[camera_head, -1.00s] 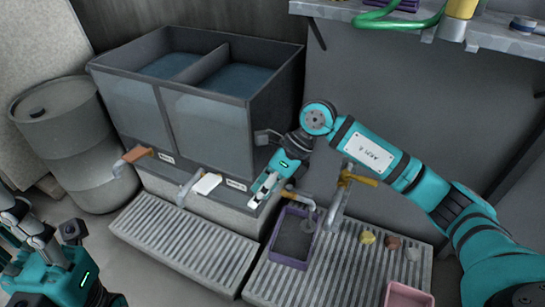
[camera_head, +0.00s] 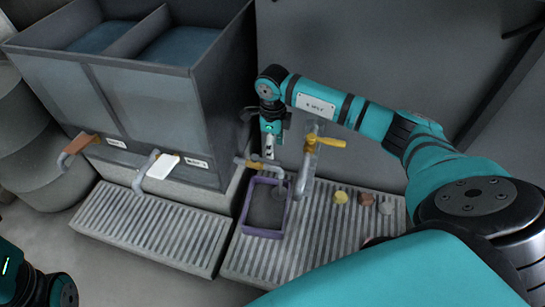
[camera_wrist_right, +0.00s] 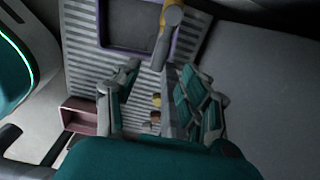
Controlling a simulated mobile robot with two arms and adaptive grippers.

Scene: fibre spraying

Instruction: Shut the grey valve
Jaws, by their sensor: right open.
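Two taps come out of the dark twin tank's front. One has a pale grey-white handle (camera_head: 162,166), the nearest to grey; the other has a brown handle (camera_head: 78,144). The pale handle lies roughly level, clear of any gripper. My right gripper (camera_head: 270,152) points down right of the tank, near a tap with a yellow-brown handle (camera_head: 249,163); I cannot tell whether they touch. In the right wrist view its fingers (camera_wrist_right: 160,97) are apart, with nothing held between them. My left gripper is out of view; only part of my left arm shows at lower left.
A purple-rimmed tray (camera_head: 245,211) sits on the right grating, beside a standing pipe with a yellow handle (camera_head: 325,141). Several small lumps (camera_head: 364,198) lie to its right. The left grating (camera_head: 150,228) is clear. A pink box (camera_wrist_right: 86,116) shows in the wrist view.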

